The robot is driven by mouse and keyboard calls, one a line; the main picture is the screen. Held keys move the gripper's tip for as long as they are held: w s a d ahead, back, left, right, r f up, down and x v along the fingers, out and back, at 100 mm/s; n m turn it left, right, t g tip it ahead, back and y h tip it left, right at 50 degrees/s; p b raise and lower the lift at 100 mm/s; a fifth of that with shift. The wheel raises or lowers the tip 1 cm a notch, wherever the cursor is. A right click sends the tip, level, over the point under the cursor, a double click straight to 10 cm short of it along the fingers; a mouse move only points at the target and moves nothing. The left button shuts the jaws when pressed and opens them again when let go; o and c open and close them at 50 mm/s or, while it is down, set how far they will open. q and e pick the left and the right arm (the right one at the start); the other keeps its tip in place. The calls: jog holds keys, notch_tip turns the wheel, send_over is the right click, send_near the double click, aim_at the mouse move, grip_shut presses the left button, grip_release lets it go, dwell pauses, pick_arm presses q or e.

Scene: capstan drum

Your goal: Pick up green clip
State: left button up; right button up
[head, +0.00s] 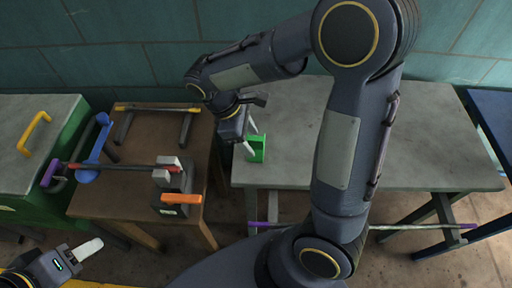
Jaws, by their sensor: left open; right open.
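The green clip (258,155) stands at the left edge of the grey table. My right gripper (251,137) is open at the clip, with its pale fingertips very close to it. One fingertip overlaps the clip in the picture; I cannot tell if they touch. My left gripper (84,254) is low at the left, open and empty, far from the clip. Only one of its pale fingers shows clearly.
The grey table (440,150) is mostly bare, partly hidden by my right arm. A brown table (120,200) at the left carries a drum device (178,185) with an orange handle, a dark rod and a blue tool (95,150). A green cabinet (50,190) with a yellow handle (33,132) stands further left.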

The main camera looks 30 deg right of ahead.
aim_at(258, 148)
jog(key=x, duration=0.5)
jog(key=shift+s+d, duration=0.1)
jog(key=shift+d, duration=0.1)
jog(key=shift+c, duration=0.3)
jog(key=c, duration=1)
